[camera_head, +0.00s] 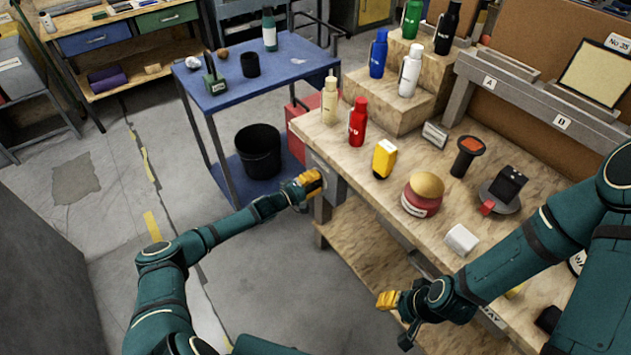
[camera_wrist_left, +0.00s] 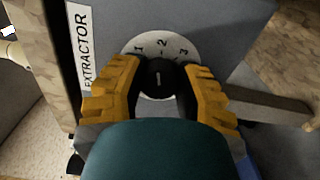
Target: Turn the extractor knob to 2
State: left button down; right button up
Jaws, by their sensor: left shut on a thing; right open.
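The extractor knob (camera_wrist_left: 157,78) is black and round, in the middle of a pale dial (camera_wrist_left: 163,45) marked 1, 2 and 3. A small light mark on the knob stands roughly upright; I cannot tell exactly which number it points to. The label EXTRACTOR (camera_wrist_left: 86,50) is on the grey panel (camera_wrist_left: 225,30) left of the dial. My left gripper (camera_wrist_left: 158,85) is shut on the knob, one yellow finger on each side. In the head view the left gripper (camera_head: 308,186) is at the bench's end and hides the knob. My right gripper (camera_head: 388,300) is open and empty beside the bench front.
The wooden bench (camera_head: 330,140) holds a red bottle (camera_head: 358,122), a yellow device (camera_head: 384,158), a red-and-tan round object (camera_head: 423,195) and a white cylinder (camera_head: 461,239). A blue cart (camera_head: 290,65) stands behind the left gripper, with a black bin (camera_head: 258,152). The floor at left is open.

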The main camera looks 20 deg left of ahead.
pick_arm(q)
jog(key=shift+d+m, duration=0.1)
jog(key=shift+m, duration=0.5)
jog(key=c, duration=0.6)
grip_release()
jog(key=v, duration=1.2)
